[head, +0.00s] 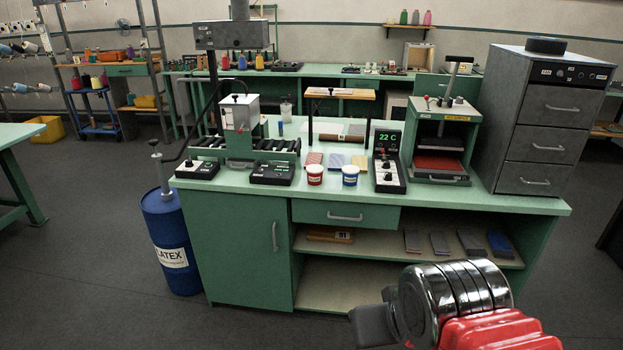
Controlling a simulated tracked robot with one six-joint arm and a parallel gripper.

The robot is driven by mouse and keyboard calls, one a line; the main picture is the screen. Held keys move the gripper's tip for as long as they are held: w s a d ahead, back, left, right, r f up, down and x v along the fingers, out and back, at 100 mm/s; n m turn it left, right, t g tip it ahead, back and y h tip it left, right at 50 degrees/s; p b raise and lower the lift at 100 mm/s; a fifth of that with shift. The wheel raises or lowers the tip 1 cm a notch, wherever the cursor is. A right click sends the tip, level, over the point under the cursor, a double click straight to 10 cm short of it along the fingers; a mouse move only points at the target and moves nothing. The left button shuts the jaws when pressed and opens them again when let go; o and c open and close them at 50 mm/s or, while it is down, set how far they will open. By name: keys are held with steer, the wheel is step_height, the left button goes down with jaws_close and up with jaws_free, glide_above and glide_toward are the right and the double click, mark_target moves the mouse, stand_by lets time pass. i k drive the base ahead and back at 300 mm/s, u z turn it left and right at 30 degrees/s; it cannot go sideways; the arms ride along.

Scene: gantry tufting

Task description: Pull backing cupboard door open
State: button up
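A green cupboard door (235,245) fills the left front of the middle bench. It looks shut, flush with the bench front. A grey upright bar handle (274,237) is on its right side. I see no label that names it the backing cupboard. Part of my arm, chrome and red with a dark grey piece, shows at the bottom right, in front of the bench's lower shelf and apart from the door in the picture. I cannot make out any gripper fingers, and nothing shows at the handle.
A blue latex drum (172,240) stands left of the door. A shut drawer (345,214) and open shelves (345,285) are to its right. The bench top (420,205) carries machines, control boxes and two tubs. The dark floor (110,290) left of the drum is clear.

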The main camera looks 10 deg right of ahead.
mark_target(240, 243)
steer(key=i, duration=0.9)
